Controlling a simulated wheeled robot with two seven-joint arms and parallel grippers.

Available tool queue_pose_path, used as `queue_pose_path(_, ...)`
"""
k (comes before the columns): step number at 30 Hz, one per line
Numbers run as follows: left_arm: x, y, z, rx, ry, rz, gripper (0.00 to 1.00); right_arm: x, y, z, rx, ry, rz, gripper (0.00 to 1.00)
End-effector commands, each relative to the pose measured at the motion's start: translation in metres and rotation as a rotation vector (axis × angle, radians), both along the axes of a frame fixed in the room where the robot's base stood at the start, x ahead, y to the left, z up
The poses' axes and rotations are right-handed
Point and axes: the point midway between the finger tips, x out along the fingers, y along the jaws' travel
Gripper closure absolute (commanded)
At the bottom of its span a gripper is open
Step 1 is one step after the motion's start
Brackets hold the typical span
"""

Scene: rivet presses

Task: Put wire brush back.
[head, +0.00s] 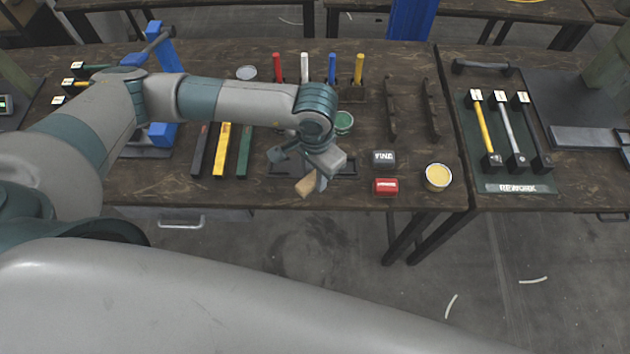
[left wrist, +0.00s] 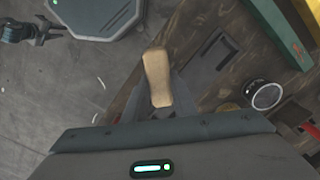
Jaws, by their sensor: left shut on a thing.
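The wire brush shows as a pale wooden handle (head: 306,186) below my left gripper (head: 318,176) in the head view. The handle (left wrist: 157,77) also shows in the left wrist view, held between the fingers. My left gripper is shut on it, over the front edge of the workbench. The bristles cannot be made out. My right gripper is not clearly seen in either view.
A grey FINE block (head: 384,157), a red block (head: 386,186) and a yellow-filled tin (head: 438,177) stand right of the tray. A green tin (head: 343,122) is behind it. Black, yellow and green bars (head: 222,150) lie left. Upright coloured handles (head: 332,67) stand at the back.

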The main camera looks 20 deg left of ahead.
Motion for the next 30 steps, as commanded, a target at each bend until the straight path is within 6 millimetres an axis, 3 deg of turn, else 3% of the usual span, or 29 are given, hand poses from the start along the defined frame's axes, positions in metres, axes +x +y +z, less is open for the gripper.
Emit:
queue_pose_path(12,-0.001,0.0,-0.037,0.001,0.002,0.0,0.96,0.0,-0.004,0.023,-0.005,0.001,0.002,0.69)
queue_pose_path(26,0.0,0.0,-0.043,0.0,0.001,0.0,0.96,-0.001,-0.005,0.016,-0.006,0.002,0.001,0.69)
queue_pose_path(27,0.0,0.0,-0.042,0.0,0.001,0.0,0.71,-0.001,-0.005,0.017,-0.005,0.002,0.002,0.69)
queue_pose_path(29,0.0,0.0,-0.042,0.0,0.001,0.0,0.57,-0.001,-0.005,0.018,-0.005,0.002,0.002,0.69)
queue_pose_path(30,0.0,0.0,-0.042,0.0,0.001,0.0,0.57,-0.001,-0.004,0.018,-0.005,0.002,0.002,0.69)
